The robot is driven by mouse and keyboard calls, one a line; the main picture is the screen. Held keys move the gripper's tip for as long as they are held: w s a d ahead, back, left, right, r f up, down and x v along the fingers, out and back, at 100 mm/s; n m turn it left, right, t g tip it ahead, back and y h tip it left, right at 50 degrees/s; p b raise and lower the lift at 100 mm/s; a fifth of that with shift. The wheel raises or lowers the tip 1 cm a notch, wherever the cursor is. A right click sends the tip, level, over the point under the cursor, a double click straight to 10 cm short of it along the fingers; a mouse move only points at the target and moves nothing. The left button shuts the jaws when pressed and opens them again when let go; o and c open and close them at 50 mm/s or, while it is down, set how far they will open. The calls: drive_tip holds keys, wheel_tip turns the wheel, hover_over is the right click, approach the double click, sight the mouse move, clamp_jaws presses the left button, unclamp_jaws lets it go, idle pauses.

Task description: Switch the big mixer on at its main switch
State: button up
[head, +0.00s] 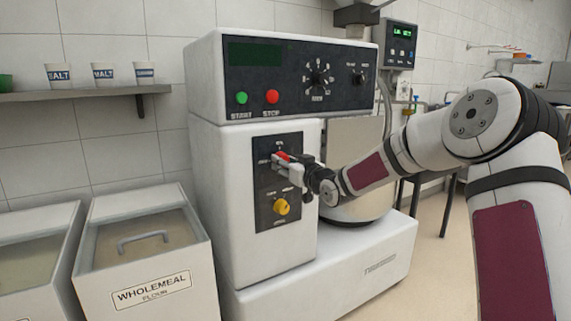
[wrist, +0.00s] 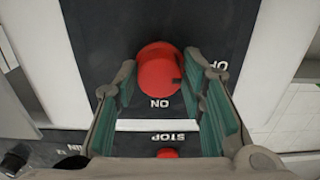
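The big mixer (head: 225,190) stands in the middle of the head view, with a dark switch plate (head: 268,215) on its front. The red round main switch (wrist: 158,70) is in the upper middle of the wrist view. ON is printed on its lower side there and OFF to its right. A small dark notch shows on the knob's right edge, the side of OFF. In the head view, my gripper (head: 286,168) hides most of the switch. My gripper (wrist: 158,82) is open, its fingertips on either side of the red knob; a narrow gap shows at the left finger.
A yellow knob (head: 281,207) sits just below on the same plate. Green START (head: 242,98) and red STOP (head: 272,96) buttons are on the panel above. Flour bins (head: 150,270) stand at left. A shelf (head: 85,95) with cups is on the wall.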

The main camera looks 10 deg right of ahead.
drive_tip(key=c, duration=0.5)
drive_tip(key=shift+o, duration=0.2)
drive_tip(key=shift+m+p, duration=5)
drive_tip(key=shift+m, duration=3.9)
